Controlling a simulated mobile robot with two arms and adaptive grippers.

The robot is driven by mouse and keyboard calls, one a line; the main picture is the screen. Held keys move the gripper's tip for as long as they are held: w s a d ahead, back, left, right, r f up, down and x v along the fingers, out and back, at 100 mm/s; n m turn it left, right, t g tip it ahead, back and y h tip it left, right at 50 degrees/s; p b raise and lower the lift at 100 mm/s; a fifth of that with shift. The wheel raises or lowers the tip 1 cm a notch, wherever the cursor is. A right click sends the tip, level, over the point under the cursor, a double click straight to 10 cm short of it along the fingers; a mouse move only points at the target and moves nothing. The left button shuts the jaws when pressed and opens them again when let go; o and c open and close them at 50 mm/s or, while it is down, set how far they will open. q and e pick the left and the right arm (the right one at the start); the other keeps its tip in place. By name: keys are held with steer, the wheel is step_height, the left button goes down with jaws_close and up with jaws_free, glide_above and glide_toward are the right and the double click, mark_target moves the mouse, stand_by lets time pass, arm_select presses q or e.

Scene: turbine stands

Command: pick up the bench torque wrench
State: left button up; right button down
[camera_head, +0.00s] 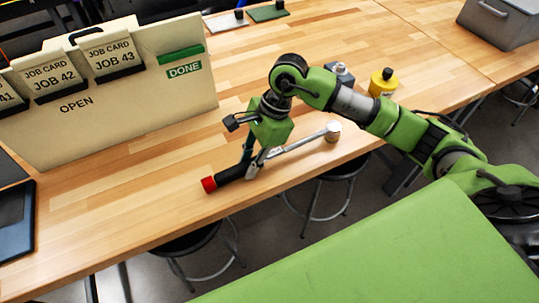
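The bench torque wrench (290,145) lies slantwise near the front edge of the wooden workbench. Its black grip with a red end cap (208,184) points to the lower left, and its round head (333,132) is at the upper right. My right gripper (250,172) comes down from above onto the wrench, where the black grip meets the metal shaft. Its fingers are at the wrench and partly cover it. I cannot tell whether they are closed on it or only around it. My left gripper is not in view.
The workbench (150,220) has bare wood left of the wrench. A job card board (120,100) stands at the back left. A yellow bottle (382,83) and a small grey container (340,76) stand behind my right arm. A grey case (500,22) is far right. Stools (325,195) stand below the front edge.

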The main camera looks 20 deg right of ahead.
steer(key=shift+w+r, duration=0.1)
steer(key=shift+r, duration=0.05)
steer(key=shift+r+b, duration=0.55)
steer(key=shift+r, duration=0.05)
steer(key=s+a+r+b, duration=0.4)
steer(key=s+a+r, duration=0.5)
steer(key=s+r, duration=0.1)
steer(key=shift+s+r+b, duration=0.3)
steer(key=shift+s+r, duration=0.05)
steer(key=shift+r, duration=0.45)
steer(key=shift+a, duration=0.1)
